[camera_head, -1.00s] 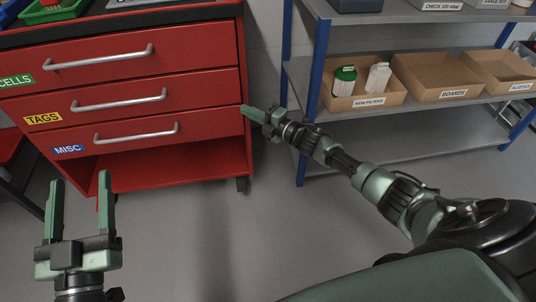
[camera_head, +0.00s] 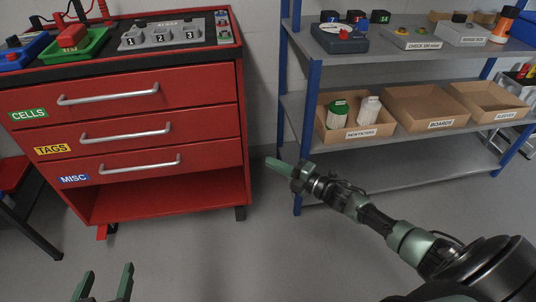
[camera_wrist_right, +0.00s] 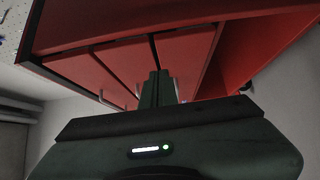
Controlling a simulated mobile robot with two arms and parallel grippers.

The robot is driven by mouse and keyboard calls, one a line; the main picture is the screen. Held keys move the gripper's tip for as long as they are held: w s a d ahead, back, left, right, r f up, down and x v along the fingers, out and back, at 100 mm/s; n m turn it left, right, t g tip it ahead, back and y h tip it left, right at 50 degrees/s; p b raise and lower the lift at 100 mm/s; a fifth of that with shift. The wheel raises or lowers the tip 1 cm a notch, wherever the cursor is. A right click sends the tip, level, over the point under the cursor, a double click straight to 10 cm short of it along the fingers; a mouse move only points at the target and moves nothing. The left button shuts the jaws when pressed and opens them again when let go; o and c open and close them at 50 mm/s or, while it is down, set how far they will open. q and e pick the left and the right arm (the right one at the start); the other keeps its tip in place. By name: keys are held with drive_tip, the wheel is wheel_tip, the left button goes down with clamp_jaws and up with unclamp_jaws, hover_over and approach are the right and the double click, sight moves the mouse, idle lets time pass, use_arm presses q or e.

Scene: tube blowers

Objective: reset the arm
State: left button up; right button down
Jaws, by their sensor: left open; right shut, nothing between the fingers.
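My right arm comes in from the lower right in the head view. Its gripper (camera_head: 279,165) is shut and empty, in front of the gap between the red cabinet and the shelf. In the right wrist view its closed fingers (camera_wrist_right: 158,88) point towards the red cabinet (camera_wrist_right: 130,60). My left gripper (camera_head: 103,282) is at the bottom left of the head view. Its two green fingers are apart with nothing between them, and its body is cut off by the lower edge.
The red drawer cabinet (camera_head: 165,76) has drawers labelled CELLS, TAGS and MISC, all closed, with a tray and devices on top. The blue-post shelf (camera_head: 400,98) holds cardboard boxes, with bottles in the NEW FILTERS box (camera_head: 355,132). The grey floor (camera_head: 215,262) between is clear.

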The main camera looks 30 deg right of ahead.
use_arm(q)
drive_tip(key=shift+f, duration=0.15)
use_arm(e)
drive_tip(key=shift+s, duration=0.1)
